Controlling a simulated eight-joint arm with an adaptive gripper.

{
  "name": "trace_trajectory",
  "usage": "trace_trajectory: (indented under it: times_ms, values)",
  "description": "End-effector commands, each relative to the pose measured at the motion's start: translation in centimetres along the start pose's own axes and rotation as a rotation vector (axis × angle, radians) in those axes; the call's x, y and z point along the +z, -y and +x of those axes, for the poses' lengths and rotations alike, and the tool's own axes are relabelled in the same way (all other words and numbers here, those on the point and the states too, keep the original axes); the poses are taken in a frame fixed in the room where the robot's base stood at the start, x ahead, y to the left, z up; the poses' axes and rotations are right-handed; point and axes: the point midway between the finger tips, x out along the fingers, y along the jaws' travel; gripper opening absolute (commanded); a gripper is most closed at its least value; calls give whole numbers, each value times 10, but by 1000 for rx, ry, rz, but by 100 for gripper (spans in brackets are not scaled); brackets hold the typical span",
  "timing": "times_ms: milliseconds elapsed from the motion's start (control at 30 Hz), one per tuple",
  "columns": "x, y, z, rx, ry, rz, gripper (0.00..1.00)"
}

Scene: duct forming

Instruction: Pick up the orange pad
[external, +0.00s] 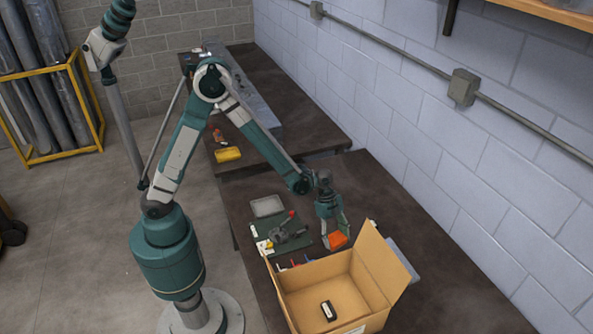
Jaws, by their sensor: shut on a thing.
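The orange pad (337,240) is between the fingers of my gripper (336,232), just behind the cardboard box. My gripper points down and is shut on the pad. The box's back flap is close below and in front of the pad. I cannot tell from this view how high the pad is above the table.
An open cardboard box (296,284) stands at the front of the dark table (440,309), with a small black item (328,311) inside. Left of my gripper are a grey tray (267,206), a green mat (272,222) and tools. A yellow item (228,154) lies farther back. A wall bounds the right.

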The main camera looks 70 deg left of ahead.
Motion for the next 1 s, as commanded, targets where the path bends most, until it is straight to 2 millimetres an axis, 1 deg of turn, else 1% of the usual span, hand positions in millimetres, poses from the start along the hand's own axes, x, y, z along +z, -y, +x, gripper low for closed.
trace_trajectory:
  times_ms: [267, 467, 800, 1000]
  values:
    - [-5, 0, -12, 0, 0, 0, 40]
    - [-13, 0, -32, 0, 0, 0, 40]
    - [-30, 0, -73, 0, 0, 0, 40]
    - [-36, 0, -88, 0, 0, 0, 40]
